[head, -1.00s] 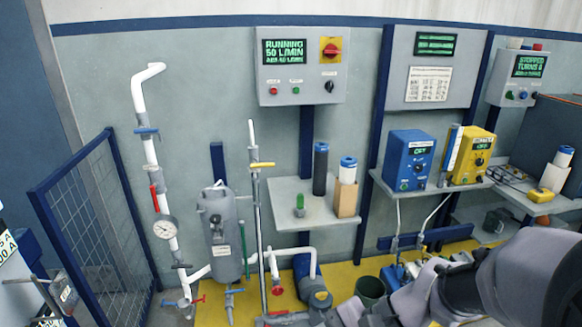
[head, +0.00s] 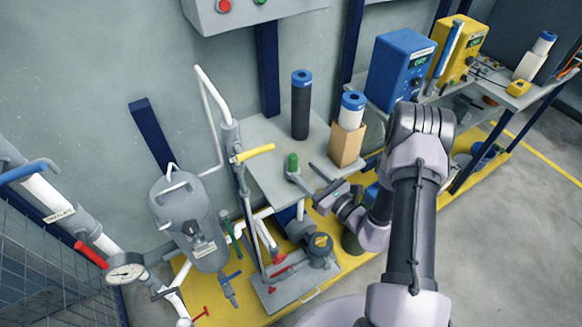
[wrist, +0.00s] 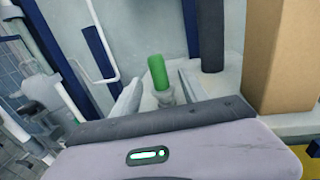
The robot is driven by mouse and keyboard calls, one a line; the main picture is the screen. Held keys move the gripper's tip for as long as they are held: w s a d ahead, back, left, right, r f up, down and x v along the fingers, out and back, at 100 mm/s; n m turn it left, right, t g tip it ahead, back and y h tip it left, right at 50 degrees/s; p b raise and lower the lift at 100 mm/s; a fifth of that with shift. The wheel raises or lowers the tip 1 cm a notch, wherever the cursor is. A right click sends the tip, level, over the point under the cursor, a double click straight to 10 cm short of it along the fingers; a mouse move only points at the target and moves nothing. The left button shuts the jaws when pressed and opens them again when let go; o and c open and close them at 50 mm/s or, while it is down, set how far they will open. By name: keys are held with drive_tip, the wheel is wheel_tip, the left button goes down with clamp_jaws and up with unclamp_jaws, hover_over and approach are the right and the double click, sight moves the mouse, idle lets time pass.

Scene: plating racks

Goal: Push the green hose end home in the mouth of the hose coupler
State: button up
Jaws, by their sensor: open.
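The green hose end (head: 292,162) stands about upright near the front of the grey shelf. In the wrist view the green hose end (wrist: 157,72) rises from the grey coupler (wrist: 165,98), in line with its mouth. I cannot tell how deep it sits. My gripper (head: 303,172) is open at the shelf, close to the hose end. In the wrist view my gripper (wrist: 160,80) has one finger left and one right of the hose end and coupler, with gaps on both sides. In the head view the coupler is mostly hidden by the near finger.
On the shelf (head: 262,140), a dark cylinder with a blue top (head: 301,105) stands behind the hose end. A cardboard box (head: 346,146) holding a white roll stands to the right. A pipe with a yellow lever (head: 254,152) rises at the left.

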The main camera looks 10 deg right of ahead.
drive_tip(key=b+x, duration=0.1)
drive_tip(key=x, duration=0.3)
drive_tip(key=b+x, duration=0.1)
drive_tip(key=x, duration=0.4)
drive_tip(key=shift+a+r, duration=0.2)
clamp_jaws()
